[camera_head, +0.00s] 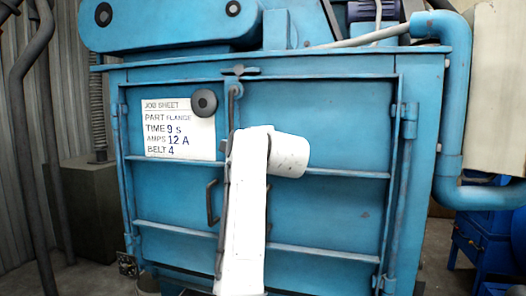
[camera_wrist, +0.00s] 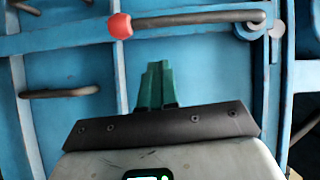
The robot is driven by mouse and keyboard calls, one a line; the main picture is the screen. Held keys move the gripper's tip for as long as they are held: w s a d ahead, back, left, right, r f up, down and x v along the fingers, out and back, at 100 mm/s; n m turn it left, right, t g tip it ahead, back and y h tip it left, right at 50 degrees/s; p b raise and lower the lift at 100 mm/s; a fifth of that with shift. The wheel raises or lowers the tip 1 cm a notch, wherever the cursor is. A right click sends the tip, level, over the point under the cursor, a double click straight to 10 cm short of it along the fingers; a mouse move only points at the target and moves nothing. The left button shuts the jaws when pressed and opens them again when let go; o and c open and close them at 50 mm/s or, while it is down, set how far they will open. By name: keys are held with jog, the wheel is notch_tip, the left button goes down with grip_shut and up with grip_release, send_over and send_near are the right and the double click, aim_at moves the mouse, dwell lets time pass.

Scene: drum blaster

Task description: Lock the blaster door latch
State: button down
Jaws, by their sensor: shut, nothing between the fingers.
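The blue blaster (camera_head: 320,215) stands ahead with its doors closed flat across the front. A dark vertical latch rod (camera_head: 232,108) runs down the door seam, partly hidden by my white arm. In the wrist view, a dark lever (camera_wrist: 200,19) with a red knob (camera_wrist: 120,26) lies across the top of the picture. The red knob does not show in the head view. My gripper (camera_wrist: 157,72) has green fingers, pressed together and empty. They point toward the lever, just below and right of the knob in the wrist view, apparently apart from it. My arm hides the gripper in the head view.
A dark door handle (camera_head: 211,203) sticks out left of the seam; it also shows in the wrist view (camera_wrist: 58,92). A job sheet (camera_head: 180,129) hangs upper left under a round black magnet (camera_head: 204,102). A blue pipe (camera_head: 453,100) runs down the right side.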

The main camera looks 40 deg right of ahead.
jog(key=b+v, duration=0.1)
jog(key=v, duration=0.6)
jog(key=shift+s, duration=0.15)
jog(key=s+a+f+n+g+y, duration=0.15)
jog(key=s+f+n, duration=0.25)
jog(key=f, duration=0.8)
jog(key=s+a+f+n+g, duration=0.1)
jog(key=s+f+n+g, duration=0.2)
jog(key=f, duration=0.9)
jog(key=s+a+f+n+g+y, duration=0.1)
jog(key=s+f+n+g, duration=0.25)
jog(key=f, duration=0.95)
jog(key=s+a+f+n+g+y, duration=0.1)
jog(key=s+a+f+n+g, duration=0.1)
jog(key=s+f, duration=0.5)
jog(key=s+a+f+n+g, duration=0.2)
jog(key=s+f, duration=0.6)
jog(key=s, duration=0.6)
jog(key=s+a+f+n+g+y, duration=0.1)
jog(key=s+a+f+n+g, duration=0.2)
jog(key=s+f+n, duration=0.3)
jog(key=s+f, duration=0.1)
jog(key=s, duration=0.4)
jog(key=shift+s+f+g+y, duration=0.15)
jog(key=shift+s+g+y, duration=0.15)
jog(key=shift+y, duration=0.05)
